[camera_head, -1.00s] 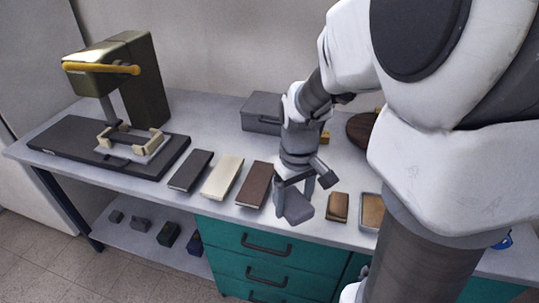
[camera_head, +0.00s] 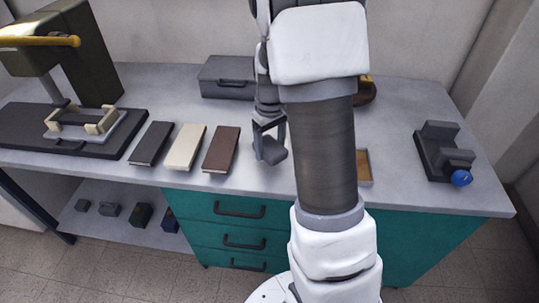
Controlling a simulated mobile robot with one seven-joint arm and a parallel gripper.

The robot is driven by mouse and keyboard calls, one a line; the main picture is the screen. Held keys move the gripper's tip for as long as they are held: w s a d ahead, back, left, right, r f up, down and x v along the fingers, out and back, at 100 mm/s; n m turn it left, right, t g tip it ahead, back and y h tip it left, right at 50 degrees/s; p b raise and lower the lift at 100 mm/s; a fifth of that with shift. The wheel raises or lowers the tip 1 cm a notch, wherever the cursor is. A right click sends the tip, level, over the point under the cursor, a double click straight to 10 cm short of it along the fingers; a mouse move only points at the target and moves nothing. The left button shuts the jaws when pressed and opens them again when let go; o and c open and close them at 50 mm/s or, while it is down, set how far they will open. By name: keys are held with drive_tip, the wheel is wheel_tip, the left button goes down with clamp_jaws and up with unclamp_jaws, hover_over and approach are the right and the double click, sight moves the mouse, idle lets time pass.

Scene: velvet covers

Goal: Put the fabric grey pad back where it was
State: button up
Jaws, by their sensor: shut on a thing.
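The fabric grey pad (camera_head: 273,151) is a small dark grey block, held tilted at the end of my gripper (camera_head: 269,137). My gripper points down with its fingers shut on the pad. The pad shows above the worktop's front part, just right of a brown flat cover (camera_head: 221,149). I cannot tell how far above the surface it is. My own arm hides the worktop right of the pad.
A cream cover (camera_head: 185,147) and a dark grey cover (camera_head: 151,143) lie left of the brown one. A press (camera_head: 84,60) stands far left, a grey case (camera_head: 228,77) behind. A tray (camera_head: 371,181) is partly hidden by my arm. A device with a blue knob (camera_head: 461,178) stands right.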

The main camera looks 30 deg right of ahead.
sight(270, 155)
drive_tip(key=shift+f+b, duration=0.3)
drive_tip(key=shift+f, duration=1.35)
drive_tip(key=shift+f, duration=0.25)
drive_tip(key=o, duration=1.3)
drive_tip(key=shift+o, duration=0.2)
drive_tip(key=shift+r, duration=0.15)
